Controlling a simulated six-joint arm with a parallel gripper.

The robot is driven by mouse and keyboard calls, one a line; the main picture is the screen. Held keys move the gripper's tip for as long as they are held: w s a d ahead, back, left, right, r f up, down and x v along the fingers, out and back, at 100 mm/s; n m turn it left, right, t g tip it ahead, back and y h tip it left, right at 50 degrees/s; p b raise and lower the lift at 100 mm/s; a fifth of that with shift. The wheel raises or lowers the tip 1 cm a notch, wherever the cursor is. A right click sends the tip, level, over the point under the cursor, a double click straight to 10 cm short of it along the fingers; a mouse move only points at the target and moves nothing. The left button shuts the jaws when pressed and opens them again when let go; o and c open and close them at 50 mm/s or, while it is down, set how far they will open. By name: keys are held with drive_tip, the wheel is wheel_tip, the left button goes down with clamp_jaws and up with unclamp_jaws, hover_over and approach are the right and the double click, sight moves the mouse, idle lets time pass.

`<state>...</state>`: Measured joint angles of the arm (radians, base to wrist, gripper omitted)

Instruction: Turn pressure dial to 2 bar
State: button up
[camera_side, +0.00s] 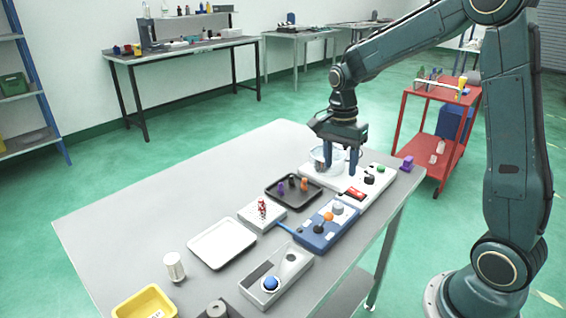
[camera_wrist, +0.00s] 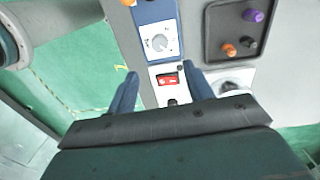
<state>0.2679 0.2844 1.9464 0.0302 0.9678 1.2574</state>
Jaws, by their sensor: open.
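A grey dial knob (camera_side: 337,208) stands at the far end of a blue panel (camera_side: 313,241). In the wrist view this dial (camera_wrist: 159,42) sits on a white plate with scale marks; the marks and its setting are too small to read. My gripper (camera_side: 340,172) points down over the white panel (camera_side: 378,189), behind the blue panel. In the wrist view my gripper (camera_wrist: 161,72) has its two blue fingers wide apart with nothing between them. The dial lies beyond the fingertips there, apart from them. Which marking is 2 bar cannot be told.
The white panel carries a red rocker switch (camera_side: 355,193), a black knob (camera_side: 369,180) and a green button (camera_side: 380,169). An orange ball (camera_side: 328,216) stands up beside the dial. A black tray (camera_side: 272,190) holds pegs.

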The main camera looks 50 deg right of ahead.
sight(338, 205)
drive_tip(key=f, duration=1.2)
drive_tip(key=shift+s+f, duration=0.1)
drive_tip(key=shift+s, duration=0.25)
drive_tip(key=c, duration=1)
